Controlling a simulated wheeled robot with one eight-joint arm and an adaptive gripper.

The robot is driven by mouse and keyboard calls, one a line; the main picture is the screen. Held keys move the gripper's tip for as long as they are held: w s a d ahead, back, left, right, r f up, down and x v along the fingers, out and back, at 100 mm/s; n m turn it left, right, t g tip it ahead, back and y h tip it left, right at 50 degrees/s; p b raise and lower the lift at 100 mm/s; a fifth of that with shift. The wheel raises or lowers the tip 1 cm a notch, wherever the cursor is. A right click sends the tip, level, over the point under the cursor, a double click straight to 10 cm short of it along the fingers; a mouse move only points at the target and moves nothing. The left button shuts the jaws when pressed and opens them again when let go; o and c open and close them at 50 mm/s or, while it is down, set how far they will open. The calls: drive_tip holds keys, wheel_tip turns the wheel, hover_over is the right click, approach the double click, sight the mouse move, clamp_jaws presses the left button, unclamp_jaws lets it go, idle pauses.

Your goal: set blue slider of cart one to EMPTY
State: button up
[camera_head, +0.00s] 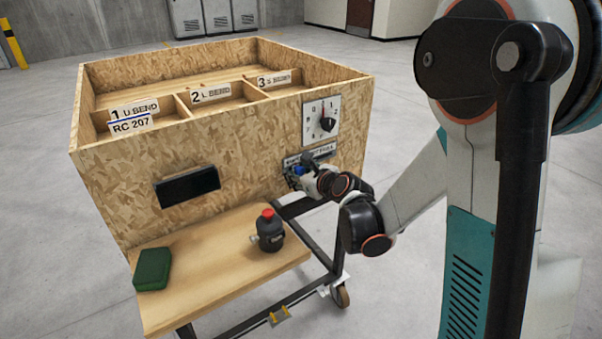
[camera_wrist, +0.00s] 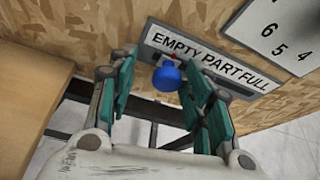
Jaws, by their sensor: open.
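The blue slider (camera_wrist: 168,77) has a round knob and sits below the label plate (camera_wrist: 205,57) reading EMPTY, PART, FULL. In the wrist view the knob shows under the EMPTY word, toward the left end of the plate. My gripper (camera_wrist: 158,66) is open, with one green-padded finger on each side of the knob. I cannot tell whether either finger touches it. In the head view my gripper (camera_head: 300,178) is at the front of the wooden cart (camera_head: 240,150), just below the label plate (camera_head: 312,155), and mostly hides the slider.
A dial plate (camera_head: 321,122) is above the label plate. A black panel (camera_head: 187,186) is on the cart front. The lower wooden shelf (camera_head: 205,265) holds a dark bottle with a red cap (camera_head: 269,231) and a green box (camera_head: 153,269).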

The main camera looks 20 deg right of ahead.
drive_tip(key=shift+d, duration=0.15)
drive_tip(key=shift+s+r, duration=0.1)
drive_tip(key=shift+s, duration=0.1)
drive_tip(key=v, duration=1.1)
drive_tip(key=shift+s, duration=0.25)
drive_tip(key=shift+r, duration=0.1)
